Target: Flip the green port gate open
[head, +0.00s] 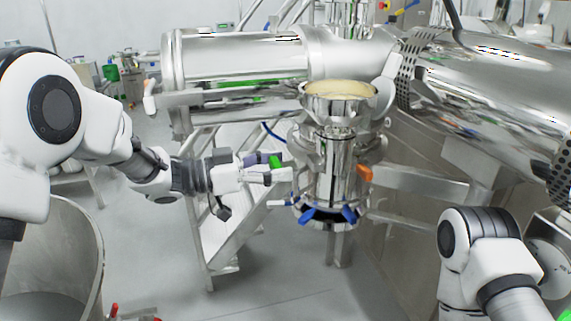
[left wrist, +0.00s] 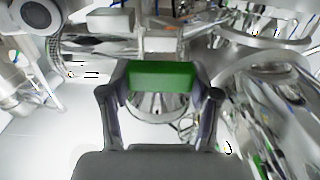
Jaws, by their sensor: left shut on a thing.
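The green port gate handle (head: 275,161) is at the left side of the shiny steel port column (head: 333,160). In the left wrist view the green handle (left wrist: 160,74) is a flat block spanning the gap between both fingers. My left gripper (head: 280,172) reaches in from the left and is shut on the green handle, with a finger at each end of it. The fingers partly hide the handle in the head view. My right arm shows at the lower right, but its gripper is out of view.
An open bowl-like funnel with pale powder (head: 338,90) tops the column. An orange handle (head: 364,173) and blue clamps (head: 322,215) sit on it. A large steel drum (head: 500,95) stands right, steel stairs (head: 222,225) behind. Floor (head: 275,295) is clear in front.

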